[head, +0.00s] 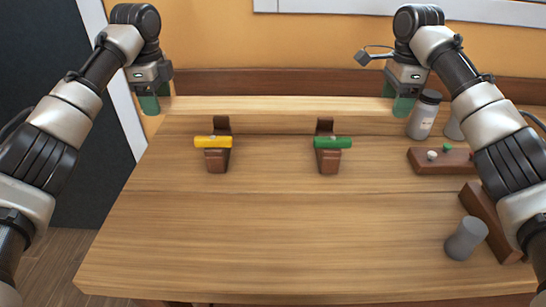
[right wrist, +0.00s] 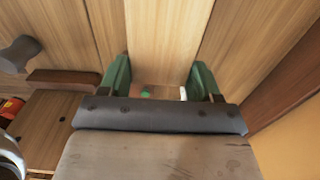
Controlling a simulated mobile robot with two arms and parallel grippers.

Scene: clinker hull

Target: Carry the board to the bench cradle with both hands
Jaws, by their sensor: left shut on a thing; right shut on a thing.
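The board (head: 280,105) is a long pale wooden plank held level along the far side of the bench (head: 260,225). My left gripper (head: 150,104) is shut on its left end and my right gripper (head: 403,104) on its right end. In the right wrist view the board (right wrist: 160,40) runs away between the green fingers (right wrist: 160,80). The bench cradle is two brown supports, one with a yellow bar (head: 213,142) and one with a green bar (head: 333,142). Their uprights stand in front of the board's front face. The board's height above the bench is unclear.
A brown rack (head: 425,160), a dark brown block (head: 487,215) and a grey cylinder (head: 466,239) lie at right. The bench's front middle is clear.

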